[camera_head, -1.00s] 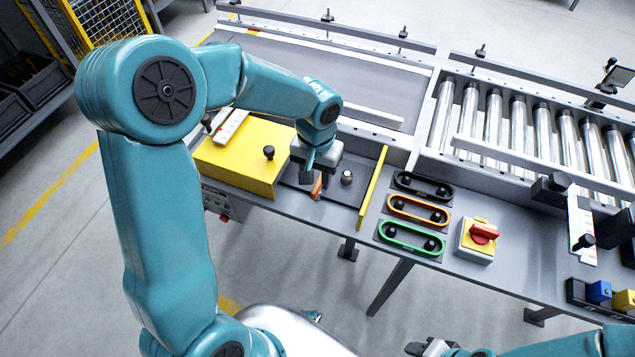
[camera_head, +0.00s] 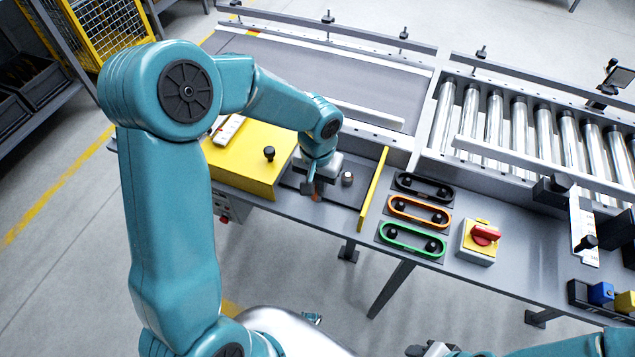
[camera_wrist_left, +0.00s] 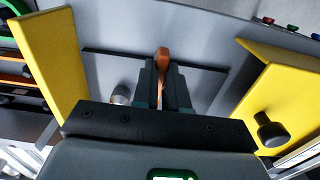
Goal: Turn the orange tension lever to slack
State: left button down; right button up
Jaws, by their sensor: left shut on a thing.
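The orange tension lever (camera_wrist_left: 164,58) shows in the left wrist view, with its tip sticking out beyond my left gripper's fingers. In the head view only a small orange part of the lever (camera_head: 316,196) shows under the gripper. My left gripper (camera_head: 314,190) reaches down over the dark plate (camera_head: 345,190) between the yellow cover and the yellow guard. In the left wrist view my left gripper (camera_wrist_left: 164,85) is shut on the lever. My right gripper (camera_head: 428,350) shows only in part at the bottom edge, and its jaws are unclear.
A yellow cover (camera_head: 240,160) with a black knob stands left of the plate; a yellow guard (camera_head: 374,188) stands right. A metal post (camera_head: 347,179) is close beside the gripper. Black, orange and green belts (camera_head: 412,240) and a red switch (camera_head: 485,235) lie further right.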

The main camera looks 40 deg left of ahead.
pick_arm(q)
jog(key=shift+m, duration=0.4)
jog(key=m, duration=0.3)
jog(key=shift+r+m, duration=0.1)
jog(key=shift+m, duration=0.3)
jog(key=m+p, duration=0.1)
jog(key=m, duration=0.3)
jog(key=shift+w+a+m, duration=0.1)
jog(key=shift+m, duration=0.2)
jog(key=m+p, duration=0.2)
jog(key=m, duration=0.2)
jog(key=shift+r, duration=0.1)
jog(key=shift+w+m+p, duration=0.1)
jog(key=shift+m+p, duration=0.65)
jog(key=shift+m, duration=1.45)
jog(key=c, duration=1.2)
grip_release()
jog(key=shift+o, duration=0.2)
